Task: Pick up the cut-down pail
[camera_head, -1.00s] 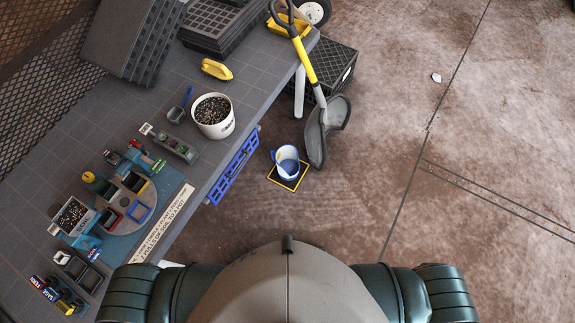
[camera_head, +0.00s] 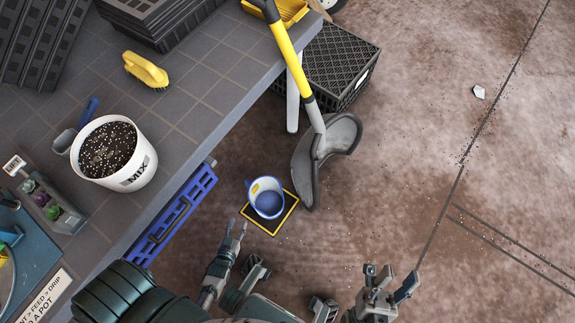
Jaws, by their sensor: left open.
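The cut-down pail (camera_head: 266,198) seems to be the small blue-and-white open vessel on the floor. It stands upright on a black mat with a yellow border (camera_head: 284,222), and its inside looks blue and empty. My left gripper (camera_head: 236,230) is just below and left of the pail in the picture, open and empty, apart from it. My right gripper (camera_head: 390,278) is further right and lower, over bare floor. Its fingers are spread and nothing shows between them.
A shovel (camera_head: 305,165) leans from the bench to the floor just right of the pail. A black crate (camera_head: 335,65) stands behind. The bench (camera_head: 205,105) holds a white MIX bucket (camera_head: 120,180) and a yellow brush (camera_head: 145,68). A blue rack (camera_head: 175,215) hangs on its edge.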

